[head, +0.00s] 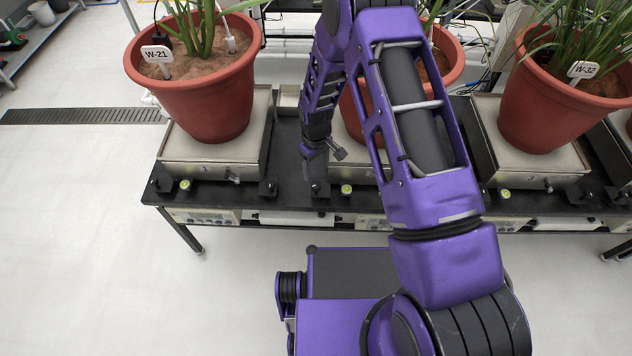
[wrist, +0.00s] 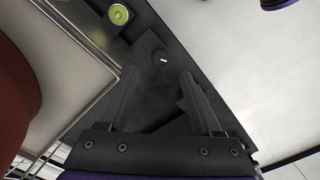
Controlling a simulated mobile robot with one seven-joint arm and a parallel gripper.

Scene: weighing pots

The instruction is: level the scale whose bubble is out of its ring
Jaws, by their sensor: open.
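The middle scale (head: 288,100) is largely hidden behind my arm. Its bubble level (head: 346,189) sits at the front edge as a small green disc. It shows larger in the wrist view (wrist: 118,14), but I cannot tell surely whether the bubble is in its ring. My gripper (head: 326,158) is open above the front left corner of that scale. A dark levelling knob (wrist: 160,57) with a white mark lies beyond and between the open fingers, apparently untouched. The left scale's level (head: 185,185) and the right scale's level (head: 505,193) are too small to read.
Red pots stand on the scales: W-21 (head: 205,95) at left, W-32 (head: 560,95) at right, and a middle pot (head: 357,112) partly behind my arm. The black bench (head: 290,170) carries them. Open pale floor (head: 80,240) lies left and in front.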

